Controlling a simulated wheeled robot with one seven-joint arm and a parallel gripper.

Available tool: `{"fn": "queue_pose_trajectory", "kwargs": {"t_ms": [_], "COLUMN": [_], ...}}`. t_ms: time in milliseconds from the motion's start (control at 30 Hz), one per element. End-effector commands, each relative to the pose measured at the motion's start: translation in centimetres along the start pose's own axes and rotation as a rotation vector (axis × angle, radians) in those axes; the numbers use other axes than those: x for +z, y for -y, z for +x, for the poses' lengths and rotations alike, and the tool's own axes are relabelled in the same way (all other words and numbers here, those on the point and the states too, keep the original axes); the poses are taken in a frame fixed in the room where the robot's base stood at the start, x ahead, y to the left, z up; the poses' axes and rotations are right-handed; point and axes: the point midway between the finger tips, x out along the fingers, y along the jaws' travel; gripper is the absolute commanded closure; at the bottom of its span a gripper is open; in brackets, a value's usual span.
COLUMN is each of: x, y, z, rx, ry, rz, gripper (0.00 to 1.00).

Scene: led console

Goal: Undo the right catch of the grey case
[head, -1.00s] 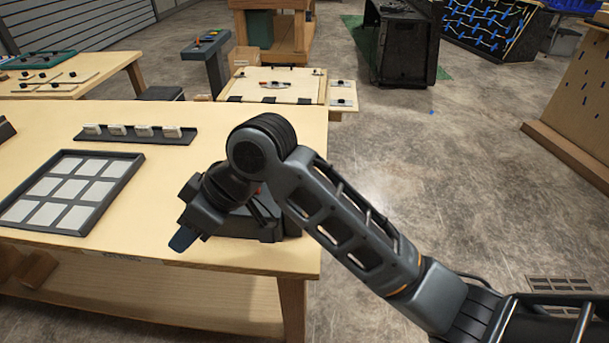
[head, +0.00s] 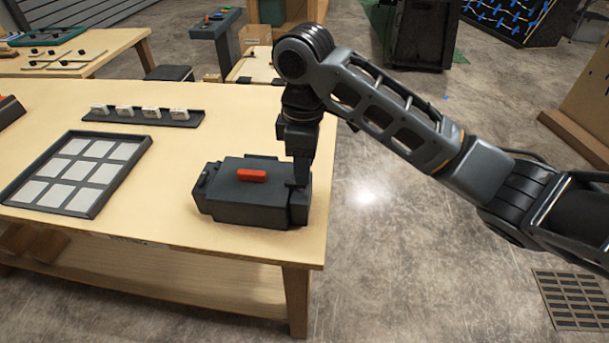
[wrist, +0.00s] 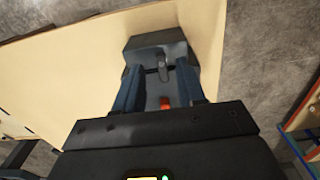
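The dark grey case (head: 250,212) sits near the right front corner of the table, with a red handle (head: 252,175) on top. It also shows in the wrist view (wrist: 142,46). My gripper (head: 301,180) points down over the case's right end. In the wrist view my gripper (wrist: 159,74) is open, its two fingers apart. A small grey lever, seemingly the right catch (wrist: 162,66), shows between the fingertips; I cannot tell whether they touch it. In the head view my gripper hides this catch. The left catch (head: 207,174) shows at the case's left end.
A dark tray of pale squares (head: 78,173) lies on the table (head: 180,219) to the left. A dark rack with several white blocks (head: 140,116) stands behind. The table's right edge is close beside the case; open floor lies beyond it.

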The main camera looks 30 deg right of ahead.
Motion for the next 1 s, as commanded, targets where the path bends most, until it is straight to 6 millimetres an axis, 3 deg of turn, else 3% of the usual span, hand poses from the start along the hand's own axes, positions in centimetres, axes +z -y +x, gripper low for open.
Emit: {"fn": "queue_pose_trajectory", "kwargs": {"t_ms": [233, 600, 1000], "x": [0.0, 0.0, 0.0], "y": [0.0, 0.0, 0.0], "z": [2.8, 3.4, 3.3], "rx": [-0.001, 0.001, 0.001], "ry": [0.001, 0.0, -0.001], "rz": [0.001, 0.0, 0.0], "gripper": [0.61, 0.62, 1.0]}}
